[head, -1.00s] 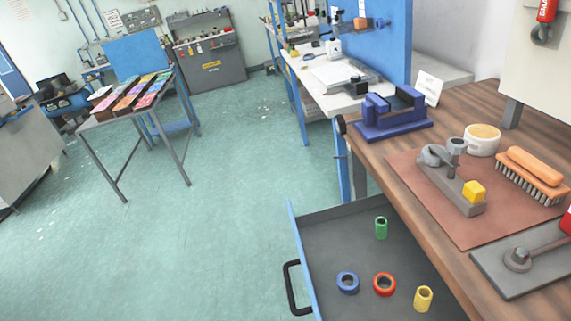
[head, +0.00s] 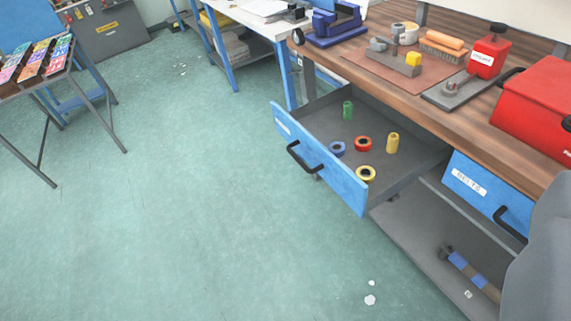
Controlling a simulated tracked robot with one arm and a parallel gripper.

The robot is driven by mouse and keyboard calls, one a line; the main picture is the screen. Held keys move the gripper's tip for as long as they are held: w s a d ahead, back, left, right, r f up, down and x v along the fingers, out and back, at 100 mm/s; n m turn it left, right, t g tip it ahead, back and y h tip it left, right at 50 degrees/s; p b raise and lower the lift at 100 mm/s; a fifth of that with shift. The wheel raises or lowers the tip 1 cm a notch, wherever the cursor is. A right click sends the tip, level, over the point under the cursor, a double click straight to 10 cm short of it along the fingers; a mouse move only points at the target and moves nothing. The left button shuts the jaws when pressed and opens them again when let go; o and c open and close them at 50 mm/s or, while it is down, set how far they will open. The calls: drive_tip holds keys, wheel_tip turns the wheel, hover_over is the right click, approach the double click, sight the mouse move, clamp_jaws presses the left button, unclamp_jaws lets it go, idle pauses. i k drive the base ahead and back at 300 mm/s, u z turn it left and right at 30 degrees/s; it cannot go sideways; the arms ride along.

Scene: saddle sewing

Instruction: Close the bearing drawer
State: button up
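The bearing drawer (head: 335,180) is pulled out from under the wooden workbench (head: 440,108). It has a blue front with a black handle (head: 306,160) and a small white label too small to read. Inside stand or lie a green cylinder (head: 347,111), a blue ring (head: 337,149), a red ring (head: 363,144), a yellow cylinder (head: 393,143) and a yellow ring (head: 366,174). My gripper is not in view. A grey rounded shape at the lower right edge may be part of my arm.
A blue drawer labelled BELTS (head: 470,185) is shut to the right. Below it is a grey shelf (head: 420,240) with a blue-banded roll (head: 470,272). A red toolbox (head: 540,110) is on the bench. The green floor (head: 200,220) before the open drawer is clear.

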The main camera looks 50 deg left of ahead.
sight(309, 128)
drive_tip(key=u, duration=0.95)
drive_tip(key=i, duration=0.95)
drive_tip(key=z, duration=0.55)
drive_tip(key=k, duration=0.9)
drive_tip(key=u, duration=0.25)
drive_tip(key=i, duration=0.95)
drive_tip(key=z, duration=0.05)
